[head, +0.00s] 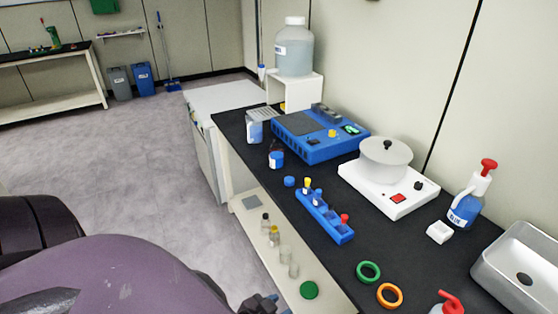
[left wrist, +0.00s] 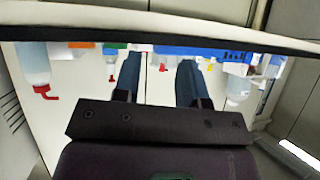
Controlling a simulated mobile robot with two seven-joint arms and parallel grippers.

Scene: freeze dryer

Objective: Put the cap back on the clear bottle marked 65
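A clear bottle with a blue label (head: 255,127) stands at the far left of the bench; its mark is too small to read. I cannot tell for certain which bottle is marked 65. My left gripper shows in the left wrist view (left wrist: 157,85), its two dark fingers apart with nothing between them. That view is upside down, with the bench items hanging along the top. My right gripper is not in view.
A blue instrument (head: 318,135), a white hotplate (head: 388,188) with a pot, and a blue rack (head: 325,217) stand on the black bench. A green ring (head: 368,272) and an orange ring (head: 389,296) lie nearer. Small bottles (head: 273,236) stand on the lower shelf.

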